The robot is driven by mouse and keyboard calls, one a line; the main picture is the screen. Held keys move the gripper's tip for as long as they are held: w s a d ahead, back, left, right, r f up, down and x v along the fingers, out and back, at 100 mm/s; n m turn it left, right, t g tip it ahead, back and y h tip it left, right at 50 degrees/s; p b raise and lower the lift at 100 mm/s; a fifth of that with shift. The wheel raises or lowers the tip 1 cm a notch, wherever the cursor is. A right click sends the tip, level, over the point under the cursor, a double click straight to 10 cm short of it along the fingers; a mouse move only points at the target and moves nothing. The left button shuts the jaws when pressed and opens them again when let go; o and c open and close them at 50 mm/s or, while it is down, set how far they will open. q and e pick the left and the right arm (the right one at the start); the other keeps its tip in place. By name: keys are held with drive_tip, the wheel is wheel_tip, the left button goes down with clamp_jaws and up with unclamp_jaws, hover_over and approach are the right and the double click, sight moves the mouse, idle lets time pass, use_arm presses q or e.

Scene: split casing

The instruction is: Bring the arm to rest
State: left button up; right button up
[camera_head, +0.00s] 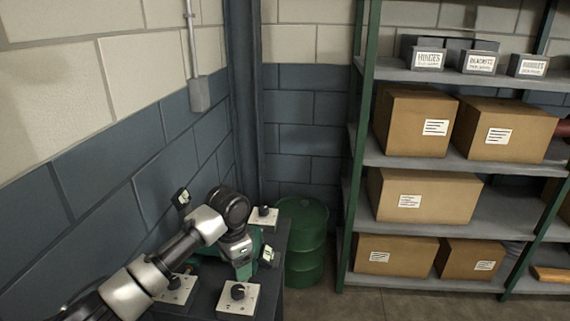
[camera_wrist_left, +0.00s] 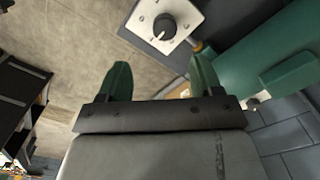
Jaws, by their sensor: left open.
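My left arm comes in from the lower left in the head view. Its gripper (camera_head: 241,266) points down over a dark bench (camera_head: 268,290) at the lower middle. In the left wrist view the two green fingers of the left gripper (camera_wrist_left: 158,72) stand apart with nothing between them. What lies under the fingers in the head view is partly hidden by my wrist. My right gripper is in neither view.
White plates with black knobs, one at the bench front (camera_head: 238,300) and one at its back (camera_head: 264,217), surround the gripper. A green drum (camera_head: 305,240) stands right of the bench. A shelf rack (camera_head: 490,215) holds cardboard boxes. A block wall (camera_head: 100,200) rises close on the left.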

use_arm(q)
drive_tip(key=s+d+f+n+t+h, duration=0.1)
drive_tip(key=s+d+f, duration=0.2)
drive_tip(key=s+f, duration=0.4)
drive_tip(key=s+d+f+h, duration=0.1)
drive_tip(key=s+d+f, duration=0.3)
drive_tip(key=s, duration=0.6)
drive_tip(key=s+a+r+n+t+y, duration=0.1)
drive_tip(key=s+a+n, duration=0.2)
drive_tip(key=s+a, duration=0.45)
drive_tip(key=s+a+n+t+y, duration=0.1)
drive_tip(key=s+a+n, duration=0.25)
drive_tip(key=s, duration=0.65)
wheel_tip(320, 180, down, 26)
drive_tip(key=g, duration=0.1)
drive_tip(key=s+a+f+g, duration=0.1)
drive_tip(key=s+a+f, duration=0.1)
drive_tip(key=s+f, duration=1.4)
drive_tip(key=shift+s+a, duration=0.4)
